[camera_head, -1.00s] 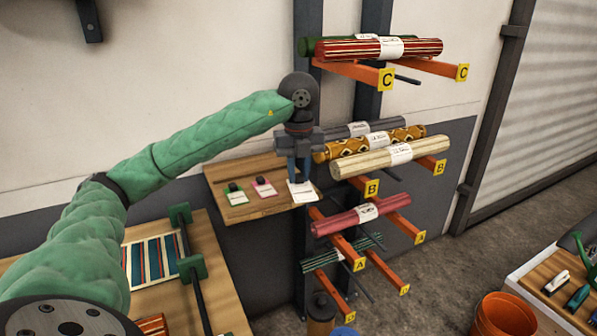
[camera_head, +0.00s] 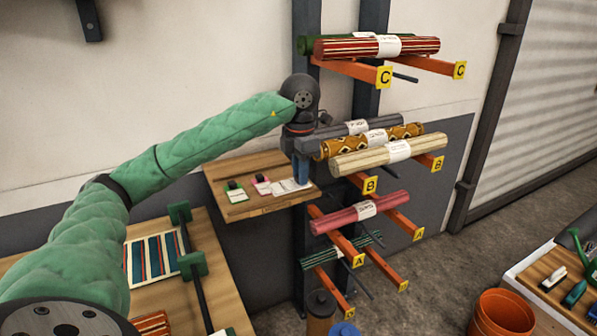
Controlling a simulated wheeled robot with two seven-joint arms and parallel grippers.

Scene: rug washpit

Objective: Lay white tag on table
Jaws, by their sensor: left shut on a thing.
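The white tag (camera_head: 284,188) is at the right part of a small wooden table (camera_head: 252,209) fixed by the wall, just right of the pink tag (camera_head: 262,186). My left gripper (camera_head: 301,180) points down at the tag's right end and is shut on it. The tag looks nearly flat, at or just above the wood; I cannot tell whether it touches. A green-edged tag (camera_head: 236,193) lies further left on the same table. My right gripper is out of view.
A rack of rolled rugs stands close to the right of my gripper, with a cream roll (camera_head: 388,156) and a red roll (camera_head: 359,213) on orange arms. A larger wooden table (camera_head: 215,284) is at lower left. An orange bucket (camera_head: 502,313) stands lower right.

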